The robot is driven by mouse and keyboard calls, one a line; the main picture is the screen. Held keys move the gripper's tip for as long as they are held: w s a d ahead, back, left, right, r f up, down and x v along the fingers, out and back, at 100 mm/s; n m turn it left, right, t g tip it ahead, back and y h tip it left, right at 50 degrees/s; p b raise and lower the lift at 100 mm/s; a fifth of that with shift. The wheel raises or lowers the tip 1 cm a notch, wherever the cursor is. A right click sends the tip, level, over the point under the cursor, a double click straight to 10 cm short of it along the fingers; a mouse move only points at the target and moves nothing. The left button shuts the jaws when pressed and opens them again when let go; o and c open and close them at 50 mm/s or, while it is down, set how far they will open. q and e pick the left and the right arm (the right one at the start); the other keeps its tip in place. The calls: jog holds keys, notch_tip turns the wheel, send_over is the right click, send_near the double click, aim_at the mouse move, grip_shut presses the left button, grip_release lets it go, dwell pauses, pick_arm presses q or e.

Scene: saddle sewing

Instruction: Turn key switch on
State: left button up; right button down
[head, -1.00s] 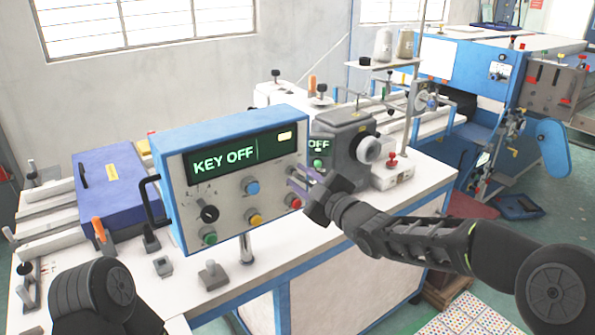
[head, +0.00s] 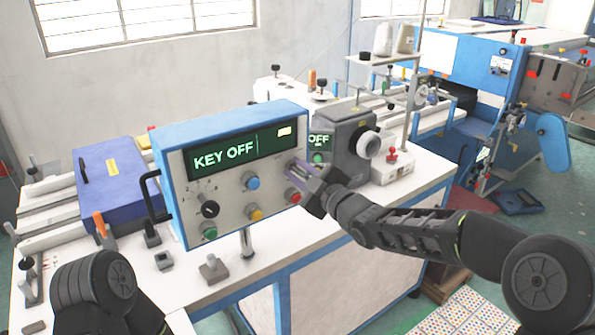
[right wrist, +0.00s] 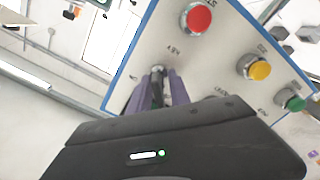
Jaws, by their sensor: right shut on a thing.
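The blue-framed control box (head: 222,211) stands on the white table, and its green display (head: 225,155) reads "KEY OFF". The key switch (right wrist: 157,71) is on its front panel, labelled KEY, next to the red button in the right wrist view. My right gripper (head: 297,171) is at the panel's right side, above the red button (head: 293,196). Its purple fingers (right wrist: 157,88) are shut on the key at the switch, and they hide most of it. My left arm shows at the lower left of the head view, but its gripper is out of view.
A black knob (head: 209,209) and blue, yellow and green buttons share the panel. A grey machine head (head: 343,138) with a light handwheel stands close behind my right gripper. A blue case (head: 110,185) lies left of the box. The table front has some free room.

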jog(key=shift+m+b, duration=0.8)
jog(key=shift+m, duration=0.4)
jog(key=m+b, duration=0.1)
jog(key=m, duration=0.2)
jog(key=shift+w+d, duration=0.1)
jog(key=shift+d, duration=0.05)
jog(key=m, duration=0.3)
jog(key=shift+r, duration=0.1)
jog(key=m, duration=0.3)
jog(key=shift+w+d+m, duration=0.1)
jog(key=shift+d+m, duration=0.1)
jog(key=shift+m, duration=0.2)
jog(key=m, duration=0.5)
jog(key=shift+w+d+m, duration=0.1)
jog(key=shift+m, duration=0.3)
